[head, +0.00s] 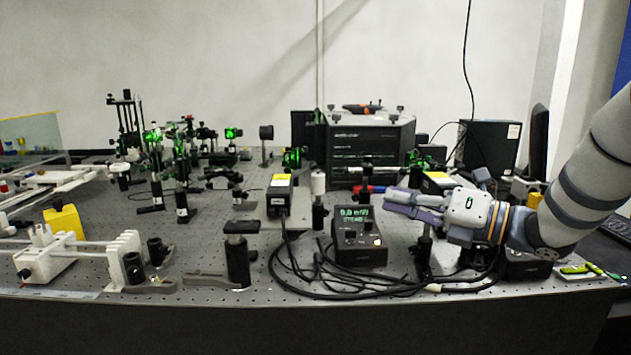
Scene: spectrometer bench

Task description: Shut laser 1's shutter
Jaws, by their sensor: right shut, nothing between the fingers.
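My right gripper (390,203) comes in from the right and is shut and empty. Its fingers point left, just to the right of the power meter's display (356,220). A black box with a yellow label (280,196) stands left of the power meter. A second yellow-labelled box (437,180) is just behind my right gripper and partly hidden by it. I cannot tell which of these is laser 1, and no shutter can be made out clearly. Green light shows on several mounts (294,157). My left gripper is not in view.
Black cables (330,284) lie looped at the front of the bench (200,255). A black post (238,258) stands left of them. A large dark instrument (370,148) stands at the back. Green-yellow items (577,269) lie at the right edge.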

